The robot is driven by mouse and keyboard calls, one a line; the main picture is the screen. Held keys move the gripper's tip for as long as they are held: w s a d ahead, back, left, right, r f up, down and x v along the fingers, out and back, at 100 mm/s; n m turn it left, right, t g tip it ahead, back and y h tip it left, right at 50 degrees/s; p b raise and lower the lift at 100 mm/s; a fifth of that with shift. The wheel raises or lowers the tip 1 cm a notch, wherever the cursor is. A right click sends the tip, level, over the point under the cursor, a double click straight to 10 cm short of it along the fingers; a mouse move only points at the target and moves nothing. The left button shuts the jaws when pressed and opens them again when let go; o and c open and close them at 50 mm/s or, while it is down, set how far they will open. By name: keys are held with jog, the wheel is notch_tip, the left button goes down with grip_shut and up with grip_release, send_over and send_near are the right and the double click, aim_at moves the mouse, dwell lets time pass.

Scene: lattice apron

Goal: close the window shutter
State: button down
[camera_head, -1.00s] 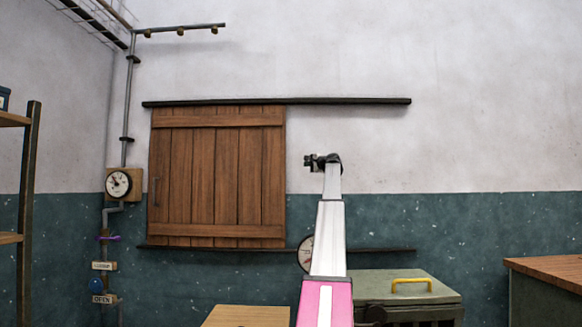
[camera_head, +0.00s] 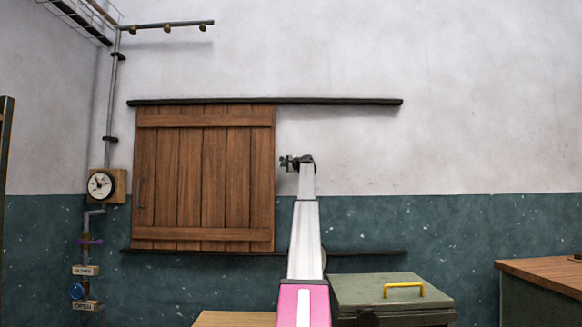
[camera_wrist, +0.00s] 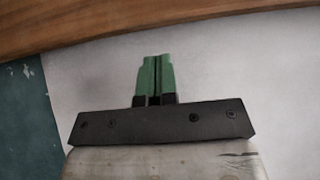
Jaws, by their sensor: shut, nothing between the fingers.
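The window shutter (camera_head: 203,180) is a brown plank panel hanging between an upper rail (camera_head: 330,101) and a lower rail (camera_head: 365,254) on the wall. It sits at the left part of the rails, with a thin handle (camera_head: 142,192) near its left edge. My gripper (camera_head: 284,162) is just right of the shutter's right edge in the head view. In the wrist view my gripper (camera_wrist: 155,78) has its green fingers together and empty. A brown wooden edge (camera_wrist: 150,24), which looks like the shutter's, crosses the top of that view, with a gap before the fingertips.
A green chest (camera_head: 390,292) with a yellow handle stands at the lower right, beside a wooden bench (camera_head: 545,278). A wooden top (camera_head: 235,319) is at the bottom. A gauge (camera_head: 101,185) and pipes are left of the shutter. The wall right of it is bare.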

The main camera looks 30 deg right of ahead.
jog(key=shift+w+a, duration=0.35)
jog(key=shift+a, duration=0.25)
jog(key=shift+w+a, duration=0.35)
jog(key=shift+a, duration=0.25)
jog(key=shift+w+a, duration=0.5)
jog(key=shift+a, duration=0.25)
jog(key=shift+w+a, duration=0.45)
jog(key=shift+a, duration=0.25)
jog(key=shift+w+a, duration=0.5)
jog(key=shift+a, duration=0.25)
jog(key=shift+s+d, duration=0.25)
jog(key=shift+d, duration=0.1)
send_near(270, 165)
jog(key=s+d, duration=0.3)
jog(key=shift+s, duration=0.2)
